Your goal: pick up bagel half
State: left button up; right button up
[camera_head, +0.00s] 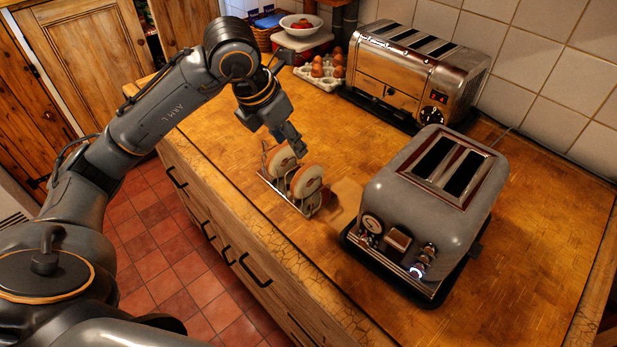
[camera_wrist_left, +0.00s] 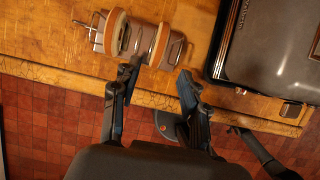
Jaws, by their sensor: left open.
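Two pale bagel halves with brown crust stand on edge in a metal wire rack (camera_head: 298,205) on the wooden counter. The farther bagel half (camera_head: 280,160) is at the left and the nearer bagel half (camera_head: 307,181) is at the right. In the left wrist view the halves appear edge-on, one at the left (camera_wrist_left: 115,33) and one at the right (camera_wrist_left: 159,45). My left gripper (camera_head: 295,146) is just above and beside the halves, open and empty. In the left wrist view its fingers (camera_wrist_left: 158,74) point toward the right half, apart from each other.
A grey toaster (camera_head: 425,215) stands right of the rack, and a chrome toaster (camera_head: 415,75) stands by the tiled wall. An egg tray (camera_head: 322,76) and a white bowl (camera_head: 301,27) are at the back. The counter's front edge is close to the rack.

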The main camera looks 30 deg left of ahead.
pick_arm(q)
send_over(306, 167)
jog(key=s, duration=0.2)
jog(key=f, duration=0.5)
jog(key=shift+s+a+f+p, duration=0.1)
jog(key=shift+a+p, duration=0.25)
jog(key=p+x, duration=0.2)
jog(key=x, duration=0.2)
jog(key=shift+d+f, duration=0.1)
jog(key=shift+f, duration=0.25)
jog(key=shift+w+f, duration=0.3)
jog(key=shift+f, duration=0.1)
jog(key=shift+c, duration=0.2)
grip_shut()
